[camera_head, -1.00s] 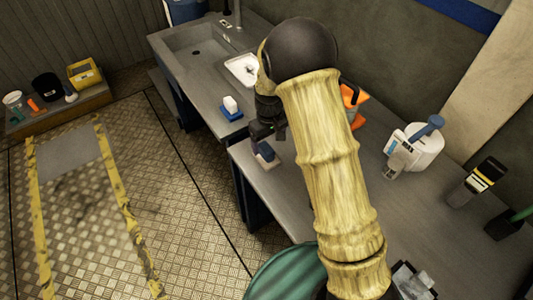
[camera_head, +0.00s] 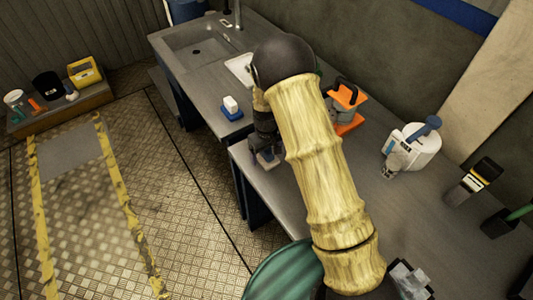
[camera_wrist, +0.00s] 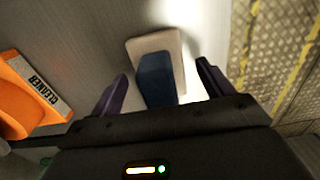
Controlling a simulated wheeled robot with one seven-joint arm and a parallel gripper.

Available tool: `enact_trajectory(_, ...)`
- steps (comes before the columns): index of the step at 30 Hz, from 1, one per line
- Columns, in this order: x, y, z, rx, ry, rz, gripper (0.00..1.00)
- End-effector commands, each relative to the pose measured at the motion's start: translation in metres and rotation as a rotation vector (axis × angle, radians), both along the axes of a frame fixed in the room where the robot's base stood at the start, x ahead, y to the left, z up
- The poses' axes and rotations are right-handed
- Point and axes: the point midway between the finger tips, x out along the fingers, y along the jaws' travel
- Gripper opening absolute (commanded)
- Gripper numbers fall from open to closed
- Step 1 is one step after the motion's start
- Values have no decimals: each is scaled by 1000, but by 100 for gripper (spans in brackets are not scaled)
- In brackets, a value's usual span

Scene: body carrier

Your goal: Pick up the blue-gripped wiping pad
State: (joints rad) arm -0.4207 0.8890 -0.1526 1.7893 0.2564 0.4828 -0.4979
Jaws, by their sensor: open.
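The wiping pad (camera_wrist: 169,44) has a pale flat base with a blue grip (camera_wrist: 156,80) on top. In the wrist view it lies on the grey counter near the counter's edge. My gripper (camera_wrist: 164,85) is open, with one dark finger on each side of the blue grip; I see clear gaps on both sides, and whether the fingers are low enough to flank it I cannot tell exactly. In the head view my gripper (camera_head: 266,160) is low over the counter's near-left corner, and my arm and gripper hide most of the pad.
An orange holder marked CLEANER (camera_wrist: 32,90) stands left of the pad in the wrist view; an orange item (camera_head: 347,95) shows in the head view. A white block on a blue base (camera_head: 231,108) sits by the sink (camera_head: 197,45). A white container (camera_head: 415,147) stands right.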

Motion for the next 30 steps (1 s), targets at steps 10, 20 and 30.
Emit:
enact_trajectory(10,0,0,0,0,0,0,80)
enact_trajectory(20,0,0,0,0,0,-1,30)
enact_trajectory(30,1,0,5,1,-2,1,30)
